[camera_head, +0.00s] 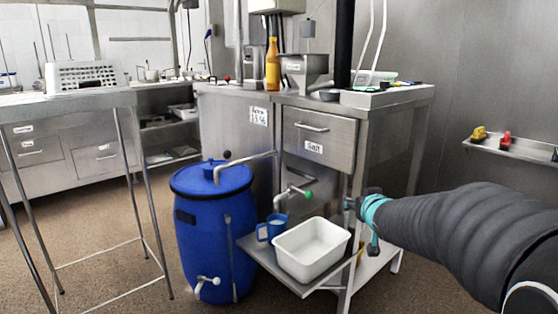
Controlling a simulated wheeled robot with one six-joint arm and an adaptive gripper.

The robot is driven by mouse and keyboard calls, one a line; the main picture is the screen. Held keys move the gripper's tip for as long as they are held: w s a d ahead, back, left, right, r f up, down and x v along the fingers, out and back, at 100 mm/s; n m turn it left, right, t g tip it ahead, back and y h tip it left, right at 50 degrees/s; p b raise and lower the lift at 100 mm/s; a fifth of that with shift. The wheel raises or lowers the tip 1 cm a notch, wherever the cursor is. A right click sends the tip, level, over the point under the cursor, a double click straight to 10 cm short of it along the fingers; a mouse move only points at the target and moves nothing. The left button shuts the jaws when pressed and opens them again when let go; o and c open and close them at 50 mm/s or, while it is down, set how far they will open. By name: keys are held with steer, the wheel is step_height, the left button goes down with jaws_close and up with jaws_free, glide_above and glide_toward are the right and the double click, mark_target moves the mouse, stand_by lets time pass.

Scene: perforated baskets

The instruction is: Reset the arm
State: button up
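My arm, in a grey ribbed sleeve, reaches in from the right edge of the head view. Its end has a teal band, with my gripper (350,203) just left of it. The gripper is small and dark here, and I cannot tell whether its fingers are apart or closed. No held object can be made out. The gripper appears in front of the steel cabinet (335,131), above and right of a white tub (312,250). A white perforated basket (82,76) sits on the left steel table (60,102), far from my gripper.
The white tub and a blue jug (271,229) sit on a low steel shelf (262,257). A blue barrel (212,235) stands left of it. An orange bottle (272,66) stands on the counter. A wall shelf (512,148) is at right. Floor between left table and barrel looks open.

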steer(key=s+a+f+g, duration=0.2)
steer(key=s+g, duration=0.1)
steer(key=s, duration=0.9)
steer(key=s+a+f+g, duration=0.2)
steer(key=s, duration=1)
steer(key=s+a+f+g, duration=0.2)
steer(key=s+g, duration=0.1)
steer(key=s, duration=0.8)
step_height(320, 180, down, 12)
steer(key=b, duration=1)
steer(key=shift+s+d+r+b, duration=0.2)
steer(key=shift+s+r+b, duration=0.05)
steer(key=shift+s+b, duration=0.1)
